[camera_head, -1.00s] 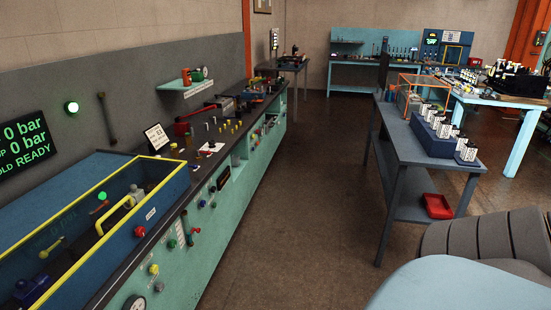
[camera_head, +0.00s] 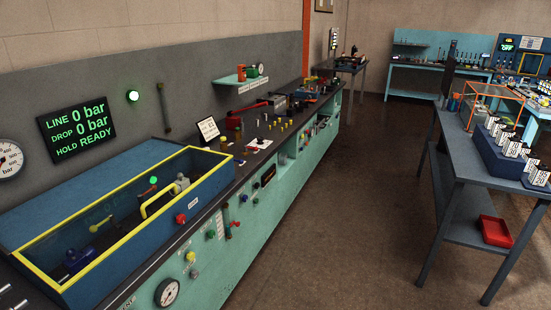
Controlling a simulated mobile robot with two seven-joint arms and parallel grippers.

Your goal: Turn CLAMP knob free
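A red knob (camera_head: 181,219) sits on the front of the bench, below the right corner of a yellow-edged test box (camera_head: 210,180). A small white label (camera_head: 193,204) is beside it, too small to read, so I cannot confirm that this is the CLAMP knob. More knobs are on the teal front panel: a green one (camera_head: 211,234), a yellow one (camera_head: 191,256) and another red one (camera_head: 236,223). Inside the box are a yellow handle (camera_head: 157,198) and a green knob (camera_head: 153,180). Neither of my grippers is in view.
A lit display (camera_head: 78,133) reads LINE 0 bar, DROP 0 bar, HOLD READY. A gauge (camera_head: 167,292) is low on the bench front. The floor (camera_head: 350,210) is clear between this bench and the grey table (camera_head: 470,165) with a red tray (camera_head: 495,231).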

